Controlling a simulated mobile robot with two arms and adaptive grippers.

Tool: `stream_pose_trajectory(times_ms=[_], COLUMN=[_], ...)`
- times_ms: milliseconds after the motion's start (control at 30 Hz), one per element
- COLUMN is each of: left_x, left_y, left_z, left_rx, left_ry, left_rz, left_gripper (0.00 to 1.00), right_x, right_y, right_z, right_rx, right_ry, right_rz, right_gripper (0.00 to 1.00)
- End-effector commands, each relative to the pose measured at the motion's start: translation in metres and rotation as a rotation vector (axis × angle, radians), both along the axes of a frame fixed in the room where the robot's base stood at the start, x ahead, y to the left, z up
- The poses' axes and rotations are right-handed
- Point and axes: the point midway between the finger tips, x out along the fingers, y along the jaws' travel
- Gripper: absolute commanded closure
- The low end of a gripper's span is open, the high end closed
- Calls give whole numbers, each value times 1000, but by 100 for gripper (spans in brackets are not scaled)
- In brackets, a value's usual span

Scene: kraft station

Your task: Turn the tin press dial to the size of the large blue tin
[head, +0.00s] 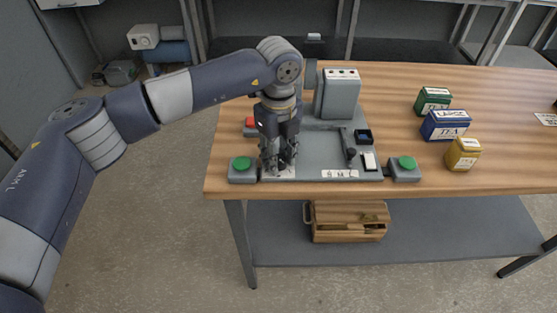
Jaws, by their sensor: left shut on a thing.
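The tin press (325,150) stands on the wooden table, a grey base with a grey upright housing at its back. The dial's setting cannot be read. The large blue tin (446,125) stands upright on the right of the table, between a green tin (433,101) behind it and a yellow tin (463,154) in front. My right gripper does not show.
Green buttons sit at the press's front left (242,168) and front right (405,167). A red button (250,123) is behind my left gripper. A wooden crate (348,222) rests on the lower shelf. The table between press and tins is clear.

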Motion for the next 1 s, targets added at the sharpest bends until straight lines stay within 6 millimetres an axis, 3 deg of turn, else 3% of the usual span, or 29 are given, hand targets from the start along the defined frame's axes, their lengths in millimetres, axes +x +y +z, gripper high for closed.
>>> stream_pose_trajectory(times_ms=[400, 1000], left_x=[0, 0], left_y=[0, 0], left_z=[-1, 0], left_rx=[0, -1], left_ry=[-1, -1], left_rz=[235, 287], left_gripper=[94, 94], right_x=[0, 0], right_y=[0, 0], right_z=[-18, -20], right_rx=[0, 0], right_ry=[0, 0], right_rz=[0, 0], right_gripper=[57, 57])
